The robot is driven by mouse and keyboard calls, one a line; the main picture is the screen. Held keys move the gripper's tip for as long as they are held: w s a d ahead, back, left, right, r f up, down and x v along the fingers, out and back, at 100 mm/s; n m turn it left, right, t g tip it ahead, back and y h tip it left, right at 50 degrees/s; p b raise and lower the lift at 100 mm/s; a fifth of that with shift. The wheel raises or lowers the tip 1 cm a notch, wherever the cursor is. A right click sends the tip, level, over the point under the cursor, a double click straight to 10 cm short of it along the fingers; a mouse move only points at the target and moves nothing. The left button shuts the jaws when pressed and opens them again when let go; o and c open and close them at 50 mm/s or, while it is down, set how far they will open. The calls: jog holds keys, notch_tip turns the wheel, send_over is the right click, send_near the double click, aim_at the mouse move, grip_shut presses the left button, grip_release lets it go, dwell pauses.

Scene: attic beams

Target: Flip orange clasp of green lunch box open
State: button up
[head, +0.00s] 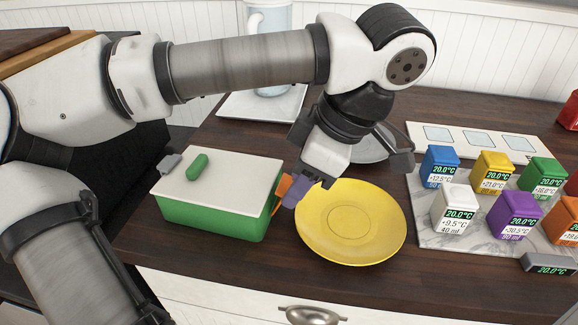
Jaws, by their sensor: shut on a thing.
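The green lunch box (212,219) stands on the dark wooden counter, left of centre. Its white lid (235,178) lies flat on top, with a green handle-like piece (197,167) on it. A grey clasp (169,164) is at its left end. The orange clasp (282,184) is at its right end, partly hidden by my gripper. My gripper (297,190) reaches down from the upper right, its purple-blue fingertips shut on the orange clasp. The exact grip between the fingertips is hard to see.
A yellow plate (352,222) lies just right of the lunch box, close under my gripper. A grey plate (373,148) is behind it. Several coloured cubes with displays, including a white one (455,212), stand on a marble board (428,237) at right. A pale blue jug (270,45) stands behind.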

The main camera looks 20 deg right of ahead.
jog(key=s+d+t+y+p, duration=0.1)
jog(key=y+p, duration=0.1)
jog(key=p, duration=0.2)
jog(key=shift+d+r+t+p, duration=0.1)
jog(key=shift+t+p, duration=0.2)
jog(key=shift+p, duration=0.1)
jog(key=p, duration=0.2)
jog(key=f+t+y+p, duration=0.1)
jog(key=p, duration=0.1)
jog(key=shift+s+d+f, duration=0.2)
jog(key=shift+d, duration=0.1)
jog(key=shift+s+d+f+t+y+p, duration=0.1)
jog(key=shift+f+t+y+p, duration=0.3)
jog(key=shift+p, duration=0.25)
jog(key=shift+s+d+f+t+y+p, duration=0.1)
jog(key=shift+f+t+y+p, duration=0.25)
jog(key=shift+y+p, duration=0.2)
jog(key=o, duration=1)
